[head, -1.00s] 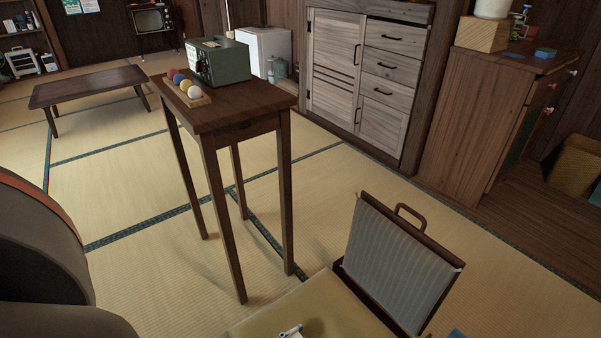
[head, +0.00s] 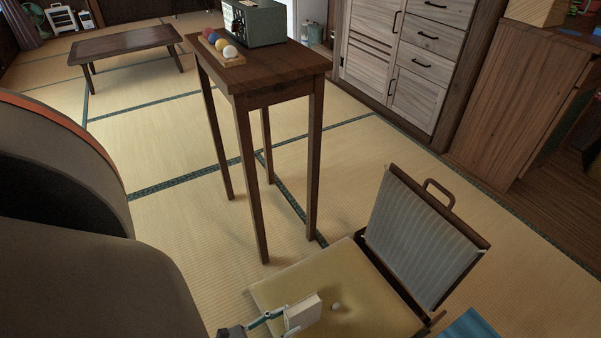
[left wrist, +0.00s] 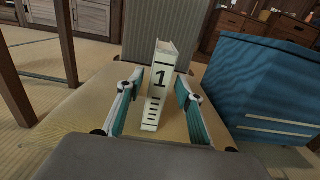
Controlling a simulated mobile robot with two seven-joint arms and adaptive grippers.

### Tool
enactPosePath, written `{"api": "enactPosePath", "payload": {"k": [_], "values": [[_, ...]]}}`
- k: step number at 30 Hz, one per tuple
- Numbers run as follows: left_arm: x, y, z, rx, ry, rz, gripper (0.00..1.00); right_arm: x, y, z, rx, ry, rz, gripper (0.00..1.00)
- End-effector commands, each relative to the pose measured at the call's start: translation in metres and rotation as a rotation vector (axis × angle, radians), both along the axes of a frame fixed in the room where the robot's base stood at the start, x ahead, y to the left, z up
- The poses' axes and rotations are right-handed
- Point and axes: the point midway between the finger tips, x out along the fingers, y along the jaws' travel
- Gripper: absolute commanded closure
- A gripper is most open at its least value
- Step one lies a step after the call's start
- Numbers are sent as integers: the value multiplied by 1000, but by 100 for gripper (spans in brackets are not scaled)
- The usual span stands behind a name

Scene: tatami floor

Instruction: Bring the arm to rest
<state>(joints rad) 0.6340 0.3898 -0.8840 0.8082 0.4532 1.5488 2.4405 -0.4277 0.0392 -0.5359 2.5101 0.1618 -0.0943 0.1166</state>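My left gripper (head: 284,319) is low over the seat of a floor chair at the bottom of the head view. In the left wrist view its two teal fingers (left wrist: 158,84) are spread, with a gap on either side of a white book (left wrist: 158,95). The book is marked "1" and stands upright on the tan cushion (left wrist: 85,103). The book also shows in the head view (head: 303,313), beside the fingers. My right gripper is in neither view.
The chair's striped backrest (head: 423,238) rises behind the cushion. A blue object (head: 472,326) stands close by at right, large in the wrist view (left wrist: 262,85). A tall wooden stand (head: 285,72) carries a radio (head: 254,24) and coloured balls.

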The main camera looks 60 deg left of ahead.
Motion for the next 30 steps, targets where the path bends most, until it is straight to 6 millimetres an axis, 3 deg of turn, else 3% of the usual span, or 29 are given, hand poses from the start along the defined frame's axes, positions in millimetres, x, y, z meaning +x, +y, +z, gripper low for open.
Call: {"api": "enactPosePath", "payload": {"k": [6,25,30], "values": [[-15,1,0,-1,-1,0,64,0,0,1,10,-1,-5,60],[-17,1,0,-1,0,0,64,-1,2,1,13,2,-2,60],[-25,-1,-2,-10,22,18,64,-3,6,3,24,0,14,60]]}}
